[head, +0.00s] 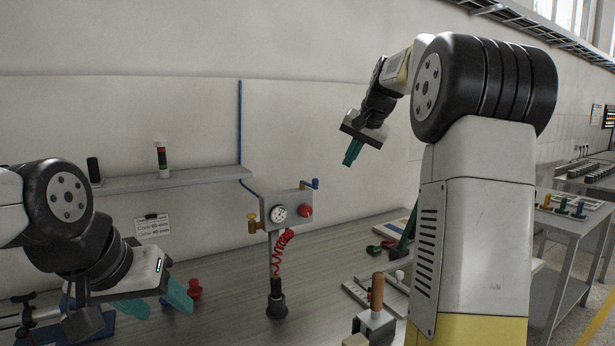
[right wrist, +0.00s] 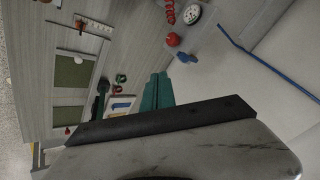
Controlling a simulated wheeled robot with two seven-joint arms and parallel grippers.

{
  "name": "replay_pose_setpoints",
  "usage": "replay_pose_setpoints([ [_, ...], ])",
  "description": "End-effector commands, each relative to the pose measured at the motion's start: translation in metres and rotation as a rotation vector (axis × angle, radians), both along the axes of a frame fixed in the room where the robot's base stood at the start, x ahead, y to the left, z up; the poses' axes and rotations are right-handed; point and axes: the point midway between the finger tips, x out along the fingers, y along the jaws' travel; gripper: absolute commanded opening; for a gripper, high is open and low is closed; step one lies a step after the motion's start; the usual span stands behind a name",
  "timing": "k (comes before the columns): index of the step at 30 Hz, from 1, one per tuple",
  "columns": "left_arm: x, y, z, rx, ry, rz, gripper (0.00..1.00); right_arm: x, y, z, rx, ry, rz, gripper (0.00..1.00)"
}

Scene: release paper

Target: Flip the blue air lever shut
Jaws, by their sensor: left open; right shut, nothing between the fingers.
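The blue lever (head: 312,184) sticks out at the upper right of a grey air panel (head: 294,200) with a round gauge (head: 278,213) and a red knob (head: 306,210). The blue lever also shows in the right wrist view (right wrist: 186,57), beyond and right of my fingertips. My right gripper (head: 353,153) is shut and empty, held in the air above and to the right of the lever, apart from it. Its teal fingers show together in the right wrist view (right wrist: 157,91). My left gripper (head: 158,300) is open and empty, low at the left over the bench.
A yellow lever (head: 254,225) sits on the panel's left side. A red coiled hose (head: 282,252) hangs below to a dark fitting (head: 276,300). A red part (head: 195,289) stands near my left gripper.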

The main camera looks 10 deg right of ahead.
Motion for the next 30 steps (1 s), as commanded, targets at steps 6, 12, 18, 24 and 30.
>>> replay_pose_setpoints([
  [6,0.0,0.0,0.0,0.0,0.0,0.0,0.54,0.011,-0.004,0.001,0.002,-0.001,-0.015,0.0],
  [12,0.0,0.0,0.0,0.0,0.0,0.0,0.54,0.011,-0.004,0.001,0.003,-0.001,-0.013,0.0],
  [18,0.0,0.0,0.0,0.0,0.0,0.0,0.54,0.016,-0.002,-0.007,0.002,0.0,-0.013,0.0],
  [24,0.0,0.0,0.0,0.0,0.0,0.0,0.54,0.036,0.003,-0.037,0.001,0.003,-0.012,0.0],
  [30,0.0,0.0,0.0,0.0,0.0,0.0,0.54,0.062,0.01,-0.071,0.002,0.001,-0.013,0.0],
])
